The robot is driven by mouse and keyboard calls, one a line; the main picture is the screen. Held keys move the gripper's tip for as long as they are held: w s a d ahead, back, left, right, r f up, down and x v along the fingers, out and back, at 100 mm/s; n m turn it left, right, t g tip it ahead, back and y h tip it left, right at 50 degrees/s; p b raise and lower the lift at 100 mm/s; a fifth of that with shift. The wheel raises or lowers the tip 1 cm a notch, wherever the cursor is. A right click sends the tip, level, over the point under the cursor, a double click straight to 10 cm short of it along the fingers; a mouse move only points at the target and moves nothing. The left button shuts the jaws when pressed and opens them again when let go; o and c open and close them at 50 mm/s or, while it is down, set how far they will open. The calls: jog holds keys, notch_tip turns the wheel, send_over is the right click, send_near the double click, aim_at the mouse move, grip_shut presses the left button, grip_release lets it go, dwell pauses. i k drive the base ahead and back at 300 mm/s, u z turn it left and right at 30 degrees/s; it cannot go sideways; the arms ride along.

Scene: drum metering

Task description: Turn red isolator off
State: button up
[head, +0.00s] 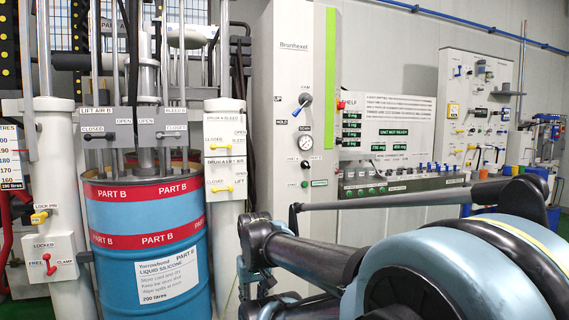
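My arm fills the lower right and reaches left.
A blue drum (150,245) with red PART B bands stands at the left under a press frame.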

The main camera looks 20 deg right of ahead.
aim_at(340, 106)
jog(key=z, duration=0.15)
jog(key=i, duration=0.6)
jog(key=z, duration=1.1)
